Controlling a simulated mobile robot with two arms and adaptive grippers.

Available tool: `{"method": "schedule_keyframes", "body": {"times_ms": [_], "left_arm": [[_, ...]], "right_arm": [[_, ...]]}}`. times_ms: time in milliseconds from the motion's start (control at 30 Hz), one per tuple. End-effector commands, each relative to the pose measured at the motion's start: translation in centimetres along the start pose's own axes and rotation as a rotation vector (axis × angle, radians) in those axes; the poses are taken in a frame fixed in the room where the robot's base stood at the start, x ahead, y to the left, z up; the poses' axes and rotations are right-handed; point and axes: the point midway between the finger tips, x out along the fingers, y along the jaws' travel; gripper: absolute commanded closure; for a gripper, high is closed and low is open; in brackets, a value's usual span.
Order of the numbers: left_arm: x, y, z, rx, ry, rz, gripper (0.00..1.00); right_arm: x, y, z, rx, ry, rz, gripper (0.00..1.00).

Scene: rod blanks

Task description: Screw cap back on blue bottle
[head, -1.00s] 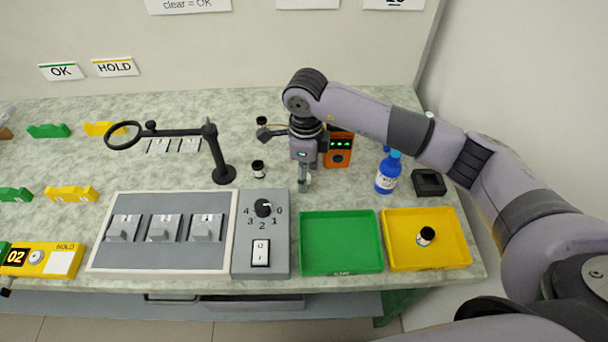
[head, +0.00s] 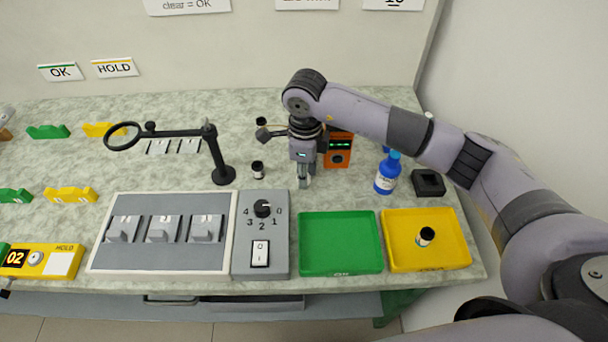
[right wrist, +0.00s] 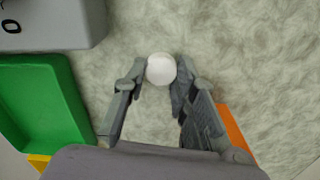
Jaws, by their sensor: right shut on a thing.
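The blue bottle (head: 387,175) stands upright on the bench right of my right gripper, with a white label and a blue top; I cannot tell if that top is a cap or the bare neck. My right gripper (head: 304,182) points down over the bench behind the green tray, apart from the bottle. In the right wrist view its fingertips (right wrist: 161,75) are shut on a small white round thing (right wrist: 161,69), cap-like from above. Whether it touches the bench is unclear.
A green tray (head: 340,271) and a yellow tray (head: 453,264) holding a dark-capped vial (head: 426,236) lie in front. An orange device (head: 338,158) is close behind my gripper. A black magnifier stand (head: 223,174) and a small vial (head: 258,170) are to the left. A black block (head: 428,183) is right of the bottle.

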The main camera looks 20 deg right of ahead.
Motion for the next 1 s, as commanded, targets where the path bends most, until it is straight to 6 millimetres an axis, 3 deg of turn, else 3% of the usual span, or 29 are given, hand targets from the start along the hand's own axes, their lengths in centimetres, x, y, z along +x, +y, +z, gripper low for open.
{"method": "schedule_keyframes", "body": {"times_ms": [167, 367, 800, 1000], "left_arm": [[0.1, 0.0, 0.0, 0.000, 0.000, 0.000, 1.00], [0.3, 0.0, 0.0, -0.001, 0.000, 0.000, 1.00], [1.3, 0.1, 0.1, -0.002, 0.000, 0.000, 1.00], [1.0, 0.1, 0.1, -0.002, 0.000, 0.000, 1.00]], "right_arm": [[-0.6, -0.1, 0.0, 0.000, -0.001, -0.001, 0.83], [-3.1, -0.1, 0.1, 0.000, -0.003, -0.004, 0.83], [-15.4, -0.1, 0.1, -0.002, -0.002, -0.005, 0.83], [-18.8, -0.1, 0.0, 0.000, 0.001, -0.002, 0.83]]}}
